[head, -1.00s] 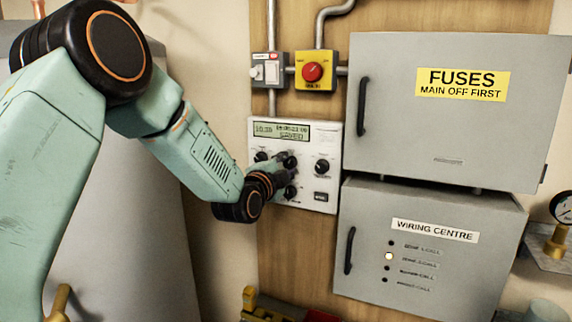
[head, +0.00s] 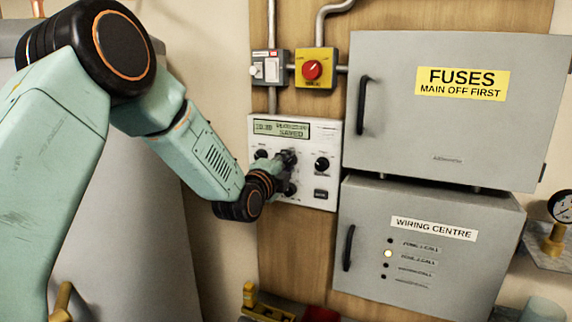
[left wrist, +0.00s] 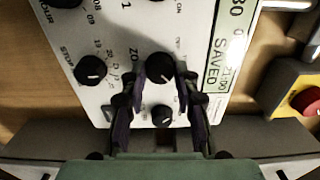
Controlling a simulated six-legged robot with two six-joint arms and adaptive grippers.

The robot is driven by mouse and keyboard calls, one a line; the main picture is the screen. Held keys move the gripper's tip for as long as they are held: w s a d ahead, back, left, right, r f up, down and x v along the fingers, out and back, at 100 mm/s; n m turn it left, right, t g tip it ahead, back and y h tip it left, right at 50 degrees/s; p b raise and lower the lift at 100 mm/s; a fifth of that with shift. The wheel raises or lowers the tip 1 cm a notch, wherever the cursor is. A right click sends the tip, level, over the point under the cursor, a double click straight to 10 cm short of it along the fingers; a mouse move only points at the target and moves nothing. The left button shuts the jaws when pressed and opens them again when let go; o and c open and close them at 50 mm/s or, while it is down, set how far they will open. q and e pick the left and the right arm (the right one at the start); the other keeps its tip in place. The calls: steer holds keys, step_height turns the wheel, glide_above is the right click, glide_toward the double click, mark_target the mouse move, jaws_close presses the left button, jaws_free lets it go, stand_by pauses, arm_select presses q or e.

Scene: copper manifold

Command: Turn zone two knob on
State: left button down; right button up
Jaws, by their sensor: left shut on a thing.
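The white control panel (head: 258,178) is on the wooden board, with a display (head: 282,129) and several black knobs. In the left wrist view the display (left wrist: 222,62) reads "SAVED". My left gripper (head: 285,165) comes in from the left at the panel's middle knob. In the left wrist view its two dark fingers (left wrist: 161,78) are shut on a black knob (left wrist: 160,65), one on each side. A label starting "ZO" is beside this knob, partly hidden by a finger. A smaller knob (left wrist: 162,115) also shows between the fingers. My right gripper is not in view.
A red-and-yellow switch (head: 314,70) and a small white switch (head: 266,68) are above the panel. The grey fuse box (head: 400,130) and the wiring centre box (head: 370,275) are close on the right. One wiring centre lamp (head: 388,254) is lit.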

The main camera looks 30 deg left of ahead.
arm_select(q)
steer(key=shift+f, duration=0.1)
steer(key=c, duration=1.4)
jaws_free()
steer(key=o, duration=0.4)
steer(key=shift+s+d, duration=0.1)
steer(key=shift+d, duration=0.05)
steer(key=s, duration=1.2)
steer(key=shift+d, duration=0.3)
